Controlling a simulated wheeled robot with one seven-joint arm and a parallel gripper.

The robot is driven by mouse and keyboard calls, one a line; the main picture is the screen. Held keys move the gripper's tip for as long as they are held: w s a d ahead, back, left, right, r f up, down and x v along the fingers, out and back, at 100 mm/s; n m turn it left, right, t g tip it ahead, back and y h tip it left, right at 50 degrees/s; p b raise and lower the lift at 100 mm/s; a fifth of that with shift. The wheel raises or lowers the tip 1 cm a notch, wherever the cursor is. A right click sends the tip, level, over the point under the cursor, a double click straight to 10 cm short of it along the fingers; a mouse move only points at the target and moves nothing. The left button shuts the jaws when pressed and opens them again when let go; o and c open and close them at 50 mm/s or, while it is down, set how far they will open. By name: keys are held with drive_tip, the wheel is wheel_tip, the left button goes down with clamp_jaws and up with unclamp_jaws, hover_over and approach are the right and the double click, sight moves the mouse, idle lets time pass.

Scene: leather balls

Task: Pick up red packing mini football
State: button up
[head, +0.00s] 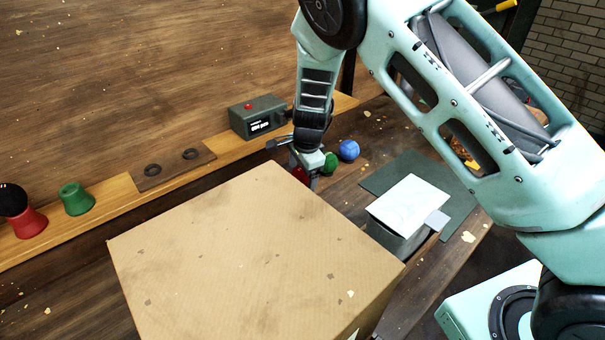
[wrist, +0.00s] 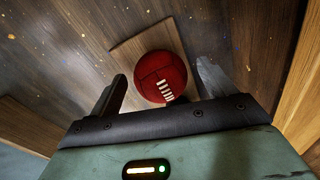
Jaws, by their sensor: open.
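The red mini football (wrist: 160,76) with white laces sits between the two open fingers of my gripper (wrist: 160,88) in the wrist view. It rests on or over a small brown wooden piece on the table. The fingers stand on either side of it and do not visibly grip it. In the head view my gripper (head: 309,172) is low behind the cardboard box, and only a sliver of the red football (head: 300,175) shows beside it.
A large cardboard box (head: 250,255) stands in front of my gripper. A green ball (head: 330,162) and a blue ball (head: 348,150) lie just right of it. A dark green box (head: 257,117) with a red button sits behind. A grey box with papers (head: 410,205) stands at right.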

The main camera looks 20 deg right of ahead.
drive_tip(key=shift+w+f, duration=0.15)
drive_tip(key=shift+f, duration=0.6)
drive_tip(key=c, duration=1.1)
drive_tip(key=shift+r, duration=0.1)
